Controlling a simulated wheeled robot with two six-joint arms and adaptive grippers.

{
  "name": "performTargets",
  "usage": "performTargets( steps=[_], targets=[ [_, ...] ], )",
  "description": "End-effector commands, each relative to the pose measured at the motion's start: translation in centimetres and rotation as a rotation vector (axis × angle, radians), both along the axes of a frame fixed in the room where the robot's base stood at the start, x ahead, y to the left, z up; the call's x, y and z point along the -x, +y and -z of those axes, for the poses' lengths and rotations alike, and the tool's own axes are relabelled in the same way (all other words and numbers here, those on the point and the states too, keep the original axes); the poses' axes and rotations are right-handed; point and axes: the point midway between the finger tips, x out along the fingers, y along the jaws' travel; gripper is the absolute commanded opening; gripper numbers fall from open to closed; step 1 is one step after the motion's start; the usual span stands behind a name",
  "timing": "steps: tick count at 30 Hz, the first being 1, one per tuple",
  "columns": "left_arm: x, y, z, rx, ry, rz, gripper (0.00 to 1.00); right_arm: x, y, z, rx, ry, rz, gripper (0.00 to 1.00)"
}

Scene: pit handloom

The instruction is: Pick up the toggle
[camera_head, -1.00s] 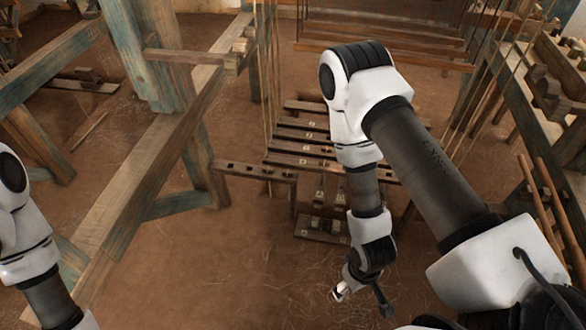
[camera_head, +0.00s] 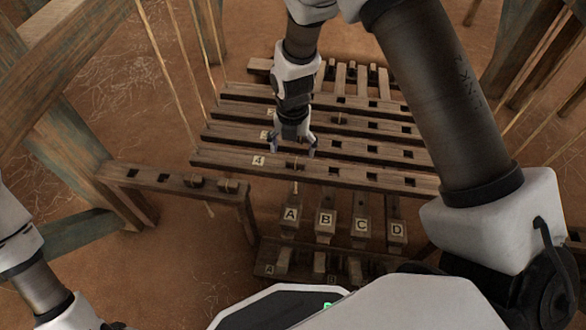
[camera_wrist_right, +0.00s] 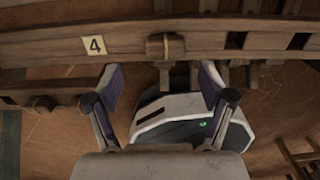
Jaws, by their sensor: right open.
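A small wooden toggle (camera_head: 297,164) sits on the front crossbar (camera_head: 225,158), beside the label 4. It also shows as a brown block on the bar in the right wrist view (camera_wrist_right: 165,47). My right gripper (camera_head: 293,150) points down over this bar, open and empty, with its fingertips near the toggle. In the right wrist view the two fingers (camera_wrist_right: 160,76) are spread apart, and the toggle lies beyond the gap between them. I cannot tell the exact height above the bar. My left arm enters at the left edge, but its gripper is out of view.
More crossbars with square holes lie behind the front bar. Two similar small pieces (camera_head: 196,181) sit on a holed side ledge (camera_head: 155,177) at left. Treadles labelled A (camera_head: 291,215) to D hang in front. Upright cords (camera_head: 158,55) and loom posts flank the area.

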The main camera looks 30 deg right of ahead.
Motion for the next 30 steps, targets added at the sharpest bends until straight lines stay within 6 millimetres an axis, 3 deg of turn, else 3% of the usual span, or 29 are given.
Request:
performTargets(
  steps=[9,17,22,30],
  targets=[
    [0.0,0.0,4.1,0.0,0.0,0.001,0.4,0.2,-0.8,5.5,0.0,0.001,0.003,0.81],
    [0.0,0.0,4.0,0.0,-0.001,0.001,0.4,0.1,-0.8,5.7,0.0,0.0,0.004,0.81],
    [0.0,0.0,4.0,0.0,-0.001,0.001,0.4,0.2,-0.8,5.7,0.0,0.0,0.004,0.25],
    [0.0,0.0,4.0,0.0,-0.001,0.001,0.4,0.2,-0.8,5.7,-0.001,0.001,0.005,0.25]
  ],
)
